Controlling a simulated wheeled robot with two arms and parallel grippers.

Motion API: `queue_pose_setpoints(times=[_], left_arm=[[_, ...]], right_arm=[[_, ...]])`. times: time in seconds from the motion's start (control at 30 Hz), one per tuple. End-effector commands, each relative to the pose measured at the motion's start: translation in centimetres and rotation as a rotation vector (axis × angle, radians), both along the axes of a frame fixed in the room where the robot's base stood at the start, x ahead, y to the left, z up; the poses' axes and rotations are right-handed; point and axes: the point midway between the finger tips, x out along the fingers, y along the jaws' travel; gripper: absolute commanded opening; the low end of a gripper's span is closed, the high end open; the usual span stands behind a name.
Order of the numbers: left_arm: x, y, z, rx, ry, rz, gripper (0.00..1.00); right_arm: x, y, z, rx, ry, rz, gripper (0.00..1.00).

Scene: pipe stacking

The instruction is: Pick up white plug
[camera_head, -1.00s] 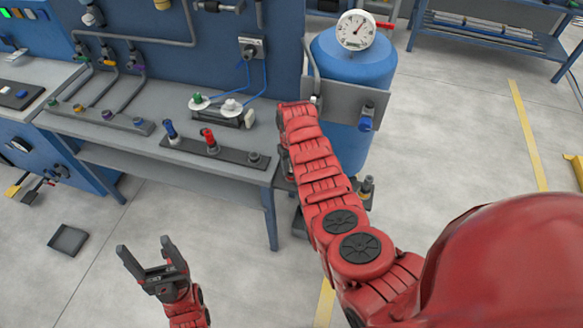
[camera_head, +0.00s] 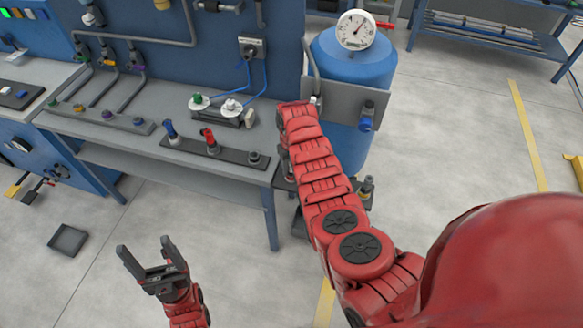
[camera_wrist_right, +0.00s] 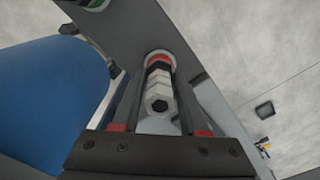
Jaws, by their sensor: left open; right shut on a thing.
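A white hexagonal plug (camera_wrist_right: 159,88) with dark and red bands shows in the right wrist view. Its far end meets a round opening in a grey plate (camera_wrist_right: 135,25); I cannot tell how deep it sits there. My right gripper (camera_wrist_right: 157,100) is shut on this plug, a finger on each side. In the head view my red right arm hides most of that gripper, beside the grey plate (camera_head: 345,105) on the blue tank. My left gripper (camera_head: 145,250) is open and empty above the floor at the lower left.
The blue tank (camera_head: 355,65) with a gauge (camera_head: 356,30) stands behind my right arm. A grey workbench (camera_head: 150,100) carries a strip (camera_head: 215,150) with blue and red fittings. A small dark tray (camera_head: 68,240) lies on the floor. The floor at right is mostly clear.

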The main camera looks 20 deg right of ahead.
Motion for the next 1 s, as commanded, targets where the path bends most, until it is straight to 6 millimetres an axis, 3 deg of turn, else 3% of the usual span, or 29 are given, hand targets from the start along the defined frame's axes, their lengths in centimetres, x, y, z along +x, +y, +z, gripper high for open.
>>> queue_pose_setpoints(times=[0.47,0.77,1.0], left_arm=[[0.0,0.0,-0.4,0.000,0.000,0.000,0.74],[0.0,0.0,-2.1,0.000,0.000,0.000,0.74],[0.0,0.0,-4.0,0.000,0.000,0.000,0.74]], right_arm=[[0.0,0.0,0.6,0.001,0.000,-0.002,0.00],[0.2,0.0,3.1,-0.001,-0.005,0.000,0.00],[-1.4,4.5,3.4,0.001,-0.004,0.006,0.00]])
